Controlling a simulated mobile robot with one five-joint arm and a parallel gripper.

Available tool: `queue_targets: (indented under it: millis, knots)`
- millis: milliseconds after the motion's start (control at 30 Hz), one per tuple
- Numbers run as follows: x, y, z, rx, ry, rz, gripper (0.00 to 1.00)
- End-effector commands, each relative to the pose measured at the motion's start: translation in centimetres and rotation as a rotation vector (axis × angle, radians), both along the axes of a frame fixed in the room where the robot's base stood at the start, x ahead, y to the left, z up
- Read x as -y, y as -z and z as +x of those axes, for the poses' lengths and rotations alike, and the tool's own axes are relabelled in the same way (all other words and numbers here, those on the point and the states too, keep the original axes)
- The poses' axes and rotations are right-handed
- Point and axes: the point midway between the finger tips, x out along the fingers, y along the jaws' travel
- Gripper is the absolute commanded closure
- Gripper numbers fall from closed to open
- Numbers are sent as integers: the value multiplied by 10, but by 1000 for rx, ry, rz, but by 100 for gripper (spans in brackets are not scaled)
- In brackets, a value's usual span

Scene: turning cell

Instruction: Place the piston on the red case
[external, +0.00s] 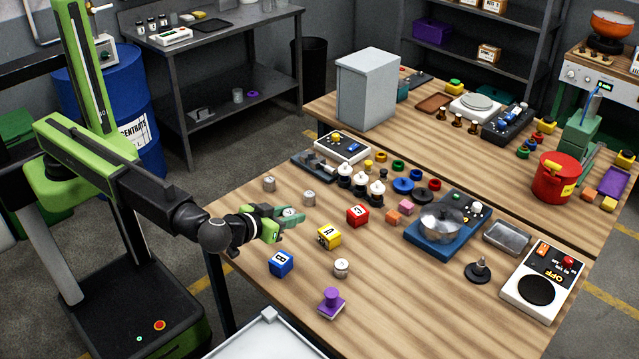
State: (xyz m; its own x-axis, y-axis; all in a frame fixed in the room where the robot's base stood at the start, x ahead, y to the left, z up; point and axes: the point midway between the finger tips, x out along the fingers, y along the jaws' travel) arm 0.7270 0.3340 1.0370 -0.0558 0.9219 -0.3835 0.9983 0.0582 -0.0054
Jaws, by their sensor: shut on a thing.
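My gripper (287,218) is shut on a small silver piston (289,212), above the left part of the wooden table. The piston's lower part is hidden by the fingers. The red case (357,215), a small cube with a letter on its top, sits on the table to the right of my gripper and apart from it. Nothing rests on its top. Similar silver pistons stand on the table behind my gripper (309,198), further left (269,183), and in front (341,267).
A yellow case (328,236) and a blue case (281,263) sit near my gripper. A purple knobbed piece (331,302) stands at the front.

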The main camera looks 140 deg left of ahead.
Motion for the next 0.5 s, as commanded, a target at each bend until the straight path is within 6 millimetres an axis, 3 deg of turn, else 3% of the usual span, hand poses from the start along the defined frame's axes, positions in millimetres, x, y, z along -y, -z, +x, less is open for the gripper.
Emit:
queue_targets:
  millis: [33, 200, 333, 500]
  knots:
    - [-19, -10, 27, 1, -7, 1, 100]
    - [-72, -23, 60, 6, -41, 2, 100]
    - [-102, -31, 57, 5, -78, 2, 100]
    - [-115, -33, 45, 6, -98, 2, 100]
